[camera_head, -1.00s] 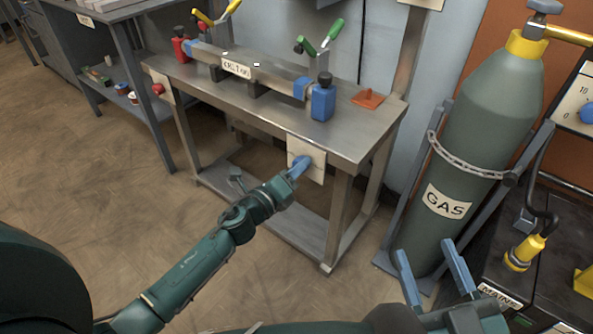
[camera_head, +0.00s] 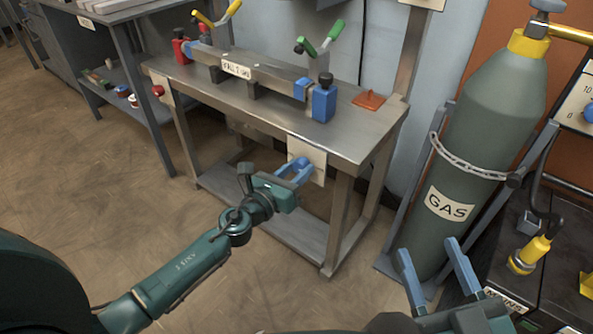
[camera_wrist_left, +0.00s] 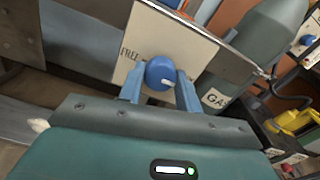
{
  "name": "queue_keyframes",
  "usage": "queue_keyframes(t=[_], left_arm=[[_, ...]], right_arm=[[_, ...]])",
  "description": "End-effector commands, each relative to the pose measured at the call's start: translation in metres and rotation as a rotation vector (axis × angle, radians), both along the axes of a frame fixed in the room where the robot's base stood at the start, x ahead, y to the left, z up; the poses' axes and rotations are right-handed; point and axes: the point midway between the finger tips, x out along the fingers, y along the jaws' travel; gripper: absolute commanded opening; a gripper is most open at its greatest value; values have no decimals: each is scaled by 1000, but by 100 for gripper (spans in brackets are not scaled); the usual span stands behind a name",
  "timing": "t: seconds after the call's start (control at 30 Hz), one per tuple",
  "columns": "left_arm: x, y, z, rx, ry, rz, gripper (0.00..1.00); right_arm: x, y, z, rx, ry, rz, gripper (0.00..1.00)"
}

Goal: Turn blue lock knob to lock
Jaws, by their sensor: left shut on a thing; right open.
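The blue lock knob (camera_wrist_left: 160,73) sits on a cream plate (camera_wrist_left: 165,30) on the front of the workbench. In the left wrist view it has a small white mark, and the word FREE is on the plate to its left. In the head view the plate (camera_head: 318,155) shows, and the knob is mostly hidden by my fingers. My left gripper (camera_head: 297,170) has its blue fingers on either side of the knob, shut on it; it also shows in the left wrist view (camera_wrist_left: 160,85). My right gripper (camera_head: 433,262) is open and empty at the lower right.
The workbench (camera_head: 190,82) carries a clamped metal bar (camera_head: 265,75) with green and yellow handled clamps. A red knob (camera_head: 158,90) is at its left end. A GAS cylinder (camera_head: 470,130) stands chained to the right. The floor at left is clear.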

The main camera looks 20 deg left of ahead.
Motion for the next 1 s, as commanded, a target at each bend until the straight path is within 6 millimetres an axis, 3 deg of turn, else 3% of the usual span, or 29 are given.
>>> queue_keyframes(t=[0.57,0.6,0.83,1.0], left_arm=[[0,-1,0,34,-12,-1,11],[0,-1,0,34,-12,-1,35],[0,0,0,32,-11,-1,54],[0,0,0,31,-11,0,56]], right_arm=[[0,0,1,2,-1,1,52],[0,0,1,2,-1,1,52],[0,0,1,2,-1,1,52],[0,0,1,2,-1,1,52]])
